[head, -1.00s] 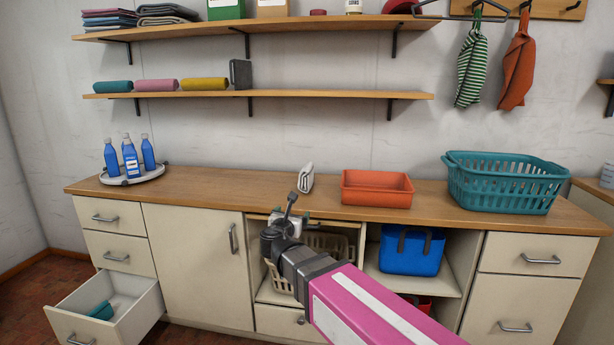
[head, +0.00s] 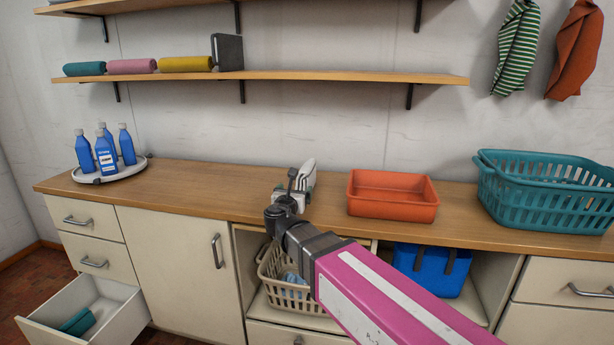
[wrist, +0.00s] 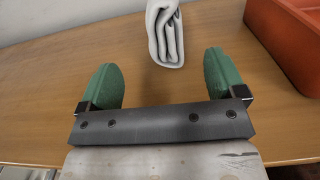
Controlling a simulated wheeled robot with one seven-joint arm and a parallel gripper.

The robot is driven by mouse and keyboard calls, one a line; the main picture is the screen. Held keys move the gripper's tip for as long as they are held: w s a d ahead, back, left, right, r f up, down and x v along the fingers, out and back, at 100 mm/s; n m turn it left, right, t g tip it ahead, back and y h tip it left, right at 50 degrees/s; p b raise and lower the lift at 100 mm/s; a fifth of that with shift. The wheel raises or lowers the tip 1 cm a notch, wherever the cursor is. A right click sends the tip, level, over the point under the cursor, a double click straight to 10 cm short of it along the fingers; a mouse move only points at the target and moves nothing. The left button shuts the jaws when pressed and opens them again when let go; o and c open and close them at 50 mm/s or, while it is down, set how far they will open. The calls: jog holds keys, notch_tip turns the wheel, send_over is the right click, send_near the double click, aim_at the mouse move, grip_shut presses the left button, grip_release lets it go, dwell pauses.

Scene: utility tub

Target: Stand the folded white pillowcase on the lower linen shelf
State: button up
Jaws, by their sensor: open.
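The folded white pillowcase (head: 307,172) stands on edge on the wooden counter; in the wrist view the pillowcase (wrist: 165,36) shows its folded layers. My gripper (head: 293,190) is at the counter just in front of it, partly covering it in the head view. In the wrist view my gripper (wrist: 163,80) is open and empty, with green fingertips apart and the pillowcase just beyond, roughly between them.
An orange-red tub (head: 392,196) stands just right of the pillowcase. A teal basket (head: 545,195) is farther right. Blue bottles (head: 105,150) stand on a round tray at left. The shelf is bare right of the grey item. A lower left drawer (head: 85,310) hangs open.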

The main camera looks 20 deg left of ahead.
aim_at(302, 178)
jog(key=w, duration=0.7)
jog(key=w+a, duration=0.1)
jog(key=w, duration=0.2)
jog(key=shift+w, duration=0.2)
jog(key=c, duration=1.5)
jog(key=shift+r, duration=0.15)
